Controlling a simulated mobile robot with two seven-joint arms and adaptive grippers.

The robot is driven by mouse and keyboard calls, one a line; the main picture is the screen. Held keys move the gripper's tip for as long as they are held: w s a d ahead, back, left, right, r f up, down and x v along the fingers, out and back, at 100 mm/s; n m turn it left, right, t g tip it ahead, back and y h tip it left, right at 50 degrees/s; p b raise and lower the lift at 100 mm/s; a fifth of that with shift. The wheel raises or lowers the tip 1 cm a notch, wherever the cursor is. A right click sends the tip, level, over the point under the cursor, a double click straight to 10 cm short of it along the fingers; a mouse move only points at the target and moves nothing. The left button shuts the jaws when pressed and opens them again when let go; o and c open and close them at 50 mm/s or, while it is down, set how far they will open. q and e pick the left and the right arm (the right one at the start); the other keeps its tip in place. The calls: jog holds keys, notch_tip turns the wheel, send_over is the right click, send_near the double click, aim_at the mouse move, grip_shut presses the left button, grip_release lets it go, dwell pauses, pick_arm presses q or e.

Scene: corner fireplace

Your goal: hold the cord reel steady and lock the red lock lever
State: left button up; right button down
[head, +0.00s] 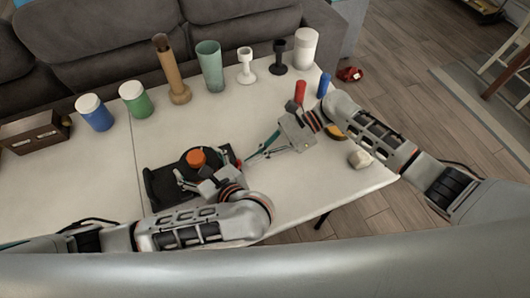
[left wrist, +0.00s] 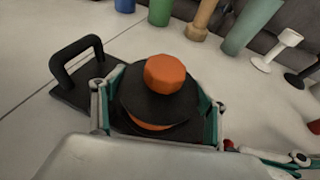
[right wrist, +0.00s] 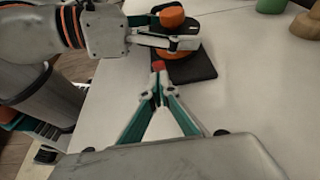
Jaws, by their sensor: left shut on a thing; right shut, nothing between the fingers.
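The cord reel (head: 205,157) is a black drum with an orange knob (left wrist: 170,74) on a black base (head: 158,188) with a loop handle (left wrist: 78,60). My left gripper (head: 207,180) is shut on the reel, one finger on each side of the drum in the left wrist view. The red lock lever (right wrist: 158,65) sticks out at the reel's side toward my right gripper; only its red end shows clearly. My right gripper (head: 247,160) is shut and empty, its tips right by the red end. I cannot tell whether they touch it.
A blue-bodied jar (head: 95,114), green-bodied jar (head: 135,101), wooden pestle-like item (head: 170,75), teal cup (head: 211,68) and white jar (head: 305,50) line the table's back. Red (head: 300,92) and blue (head: 323,85) cylinders stand near my right arm. A pale lump (head: 360,159) lies near the right edge.

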jog(key=shift+s+a+r, duration=0.1)
jog(key=shift+a, duration=0.1)
dwell(0.4)
jog(key=shift+a+r+h, duration=0.1)
jog(key=shift+r+h, duration=0.05)
jog(key=shift+h, duration=0.25)
